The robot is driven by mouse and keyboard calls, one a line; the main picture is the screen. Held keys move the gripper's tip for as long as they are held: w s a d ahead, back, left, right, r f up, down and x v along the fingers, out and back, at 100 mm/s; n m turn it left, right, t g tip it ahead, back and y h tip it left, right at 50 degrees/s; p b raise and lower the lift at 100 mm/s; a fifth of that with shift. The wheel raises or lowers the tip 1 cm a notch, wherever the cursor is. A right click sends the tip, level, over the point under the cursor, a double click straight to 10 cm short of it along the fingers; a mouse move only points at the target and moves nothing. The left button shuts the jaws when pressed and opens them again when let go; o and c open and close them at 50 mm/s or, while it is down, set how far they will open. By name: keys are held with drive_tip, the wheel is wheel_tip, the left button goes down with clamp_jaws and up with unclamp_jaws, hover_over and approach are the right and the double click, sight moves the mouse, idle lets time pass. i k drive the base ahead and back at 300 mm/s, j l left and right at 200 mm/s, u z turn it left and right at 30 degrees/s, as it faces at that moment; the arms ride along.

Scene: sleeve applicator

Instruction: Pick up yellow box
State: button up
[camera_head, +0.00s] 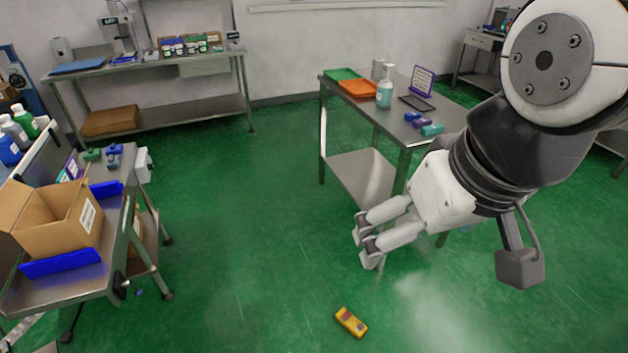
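A small yellow box (351,321) with dark and reddish marks on top lies on the green floor at the bottom middle of the head view. It lies tilted in the picture, its long side running from upper left to lower right. My gripper (366,243) is above and beyond it in the picture, in front of the middle steel table, with its fingers pointing left and down. Its two fingers stand apart with a gap between the tips, and nothing shows between them. The gripper is clear of the yellow box.
The middle steel table (345,99) with trays and bottles stands behind my gripper. A back-wall bench (190,122) holds bottles. The floor around the yellow box is clear.

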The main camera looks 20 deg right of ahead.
sight(351, 324)
drive_tip(key=k+l+z, duration=0.3)
drive_tip(key=j+z, duration=0.25)
drive_tip(key=j, duration=0.4)
drive_tip(key=k+j+z, duration=0.2)
drive_tip(key=j, duration=0.45)
